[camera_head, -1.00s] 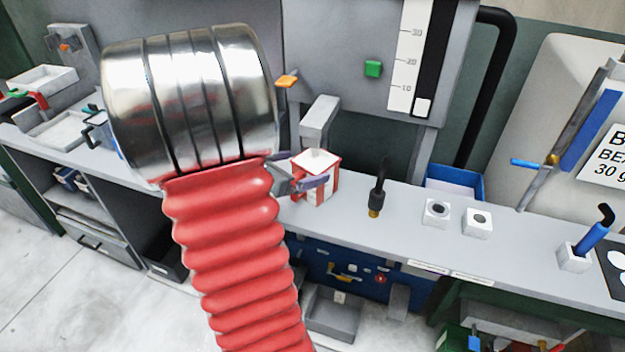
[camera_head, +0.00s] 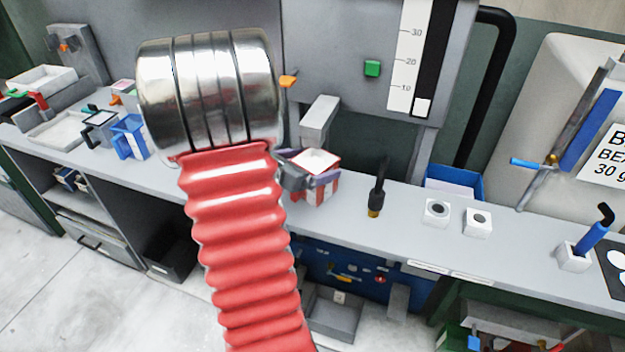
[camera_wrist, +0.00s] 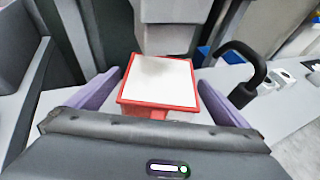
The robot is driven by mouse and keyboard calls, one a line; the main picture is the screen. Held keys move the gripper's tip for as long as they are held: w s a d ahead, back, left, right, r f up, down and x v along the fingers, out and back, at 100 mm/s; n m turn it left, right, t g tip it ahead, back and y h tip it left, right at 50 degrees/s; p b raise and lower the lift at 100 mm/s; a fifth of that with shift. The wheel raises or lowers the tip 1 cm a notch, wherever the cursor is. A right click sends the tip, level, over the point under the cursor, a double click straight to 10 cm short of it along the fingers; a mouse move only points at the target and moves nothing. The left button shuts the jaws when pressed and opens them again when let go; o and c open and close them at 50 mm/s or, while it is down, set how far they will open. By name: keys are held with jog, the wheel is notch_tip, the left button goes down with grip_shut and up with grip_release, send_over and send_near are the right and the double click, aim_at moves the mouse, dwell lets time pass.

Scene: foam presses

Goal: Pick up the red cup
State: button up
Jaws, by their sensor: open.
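The red cup (camera_head: 318,189) stands on the grey counter, with a red rim, red and white striped sides and a pale, whitish top. In the wrist view the cup (camera_wrist: 158,108) lies between the two purple fingers of my gripper (camera_wrist: 160,90). The fingers are open, one on each side of the cup, with a small gap showing at each side. In the head view my gripper (camera_head: 312,178) is at the cup, and its near finger hides part of the striped side. My red arm sleeve covers the area to the left of the cup.
A black-handled tool (camera_head: 378,190) stands right of the cup. Two white blocks (camera_head: 437,212) with dark round tops stand further right. A grey spout-like block (camera_head: 319,122) juts out behind the cup. A blue cup (camera_head: 131,140) and a grey one (camera_head: 100,128) stand at left.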

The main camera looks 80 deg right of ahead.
jog(key=shift+c, duration=0.3)
jog(key=c, duration=1.6)
jog(key=shift+r, duration=0.15)
jog(key=f+v, duration=0.1)
jog(key=v, duration=0.5)
jog(key=a+f+v, duration=0.1)
jog(key=v, duration=0.5)
jog(key=f+v, duration=0.2)
jog(key=v, duration=0.4)
jog(key=shift+w+a, duration=0.2)
jog(key=shift+w, duration=0.15)
